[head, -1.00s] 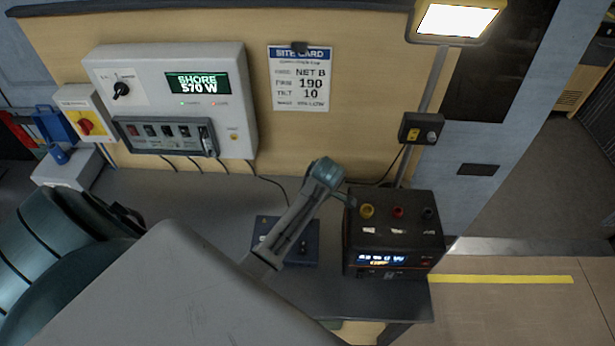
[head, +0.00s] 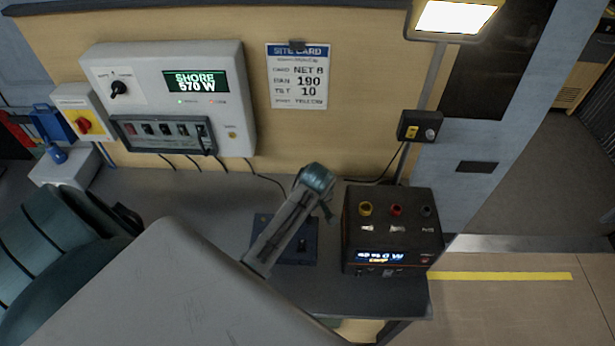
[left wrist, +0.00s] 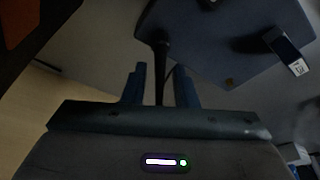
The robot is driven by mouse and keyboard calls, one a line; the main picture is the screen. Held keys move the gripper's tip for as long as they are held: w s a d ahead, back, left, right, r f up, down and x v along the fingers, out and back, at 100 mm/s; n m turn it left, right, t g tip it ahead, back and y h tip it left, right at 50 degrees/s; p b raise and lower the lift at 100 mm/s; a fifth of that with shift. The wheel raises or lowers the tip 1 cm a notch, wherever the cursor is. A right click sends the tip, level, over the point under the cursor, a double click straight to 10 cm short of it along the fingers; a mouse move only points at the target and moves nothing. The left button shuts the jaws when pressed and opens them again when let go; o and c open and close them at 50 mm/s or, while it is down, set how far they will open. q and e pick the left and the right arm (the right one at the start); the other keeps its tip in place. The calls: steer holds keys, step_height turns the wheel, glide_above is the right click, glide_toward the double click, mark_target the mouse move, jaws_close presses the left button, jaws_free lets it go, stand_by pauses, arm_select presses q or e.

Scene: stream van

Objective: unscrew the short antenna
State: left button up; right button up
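A dark blue radio-like box (head: 302,250) lies on the grey bench, partly hidden under my left arm. In the left wrist view this box (left wrist: 215,30) fills the upper right, and a thin black antenna (left wrist: 159,62) with a thicker base stands out from it. My left gripper (left wrist: 160,72) is open, with its two fingers on either side of the antenna and visible gaps on both sides. In the head view only a small part of the left gripper (head: 327,212) shows at the arm's end. My right gripper is in neither view.
A black power unit (head: 392,232) with several coloured knobs stands right of the box. A grey switch panel (head: 170,98), a site card (head: 298,78) and a lamp (head: 455,18) are at the wall. A black part with a white label (left wrist: 288,50) is on the box.

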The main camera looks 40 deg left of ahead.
arm_select(q)
steer(key=shift+m, duration=0.3)
steer(key=m+t, duration=0.1)
steer(key=m, duration=0.2)
steer(key=shift+w+m+h, duration=0.1)
steer(key=shift+m+h, duration=0.2)
steer(key=m+h, duration=0.1)
steer(key=m, duration=0.3)
steer(key=shift+d+t, duration=0.1)
steer(key=shift+t, duration=0.2)
steer(key=shift+w, duration=0.1)
jaws_close()
steer(key=shift+n+y, duration=0.5)
steer(key=shift+n, duration=1.5)
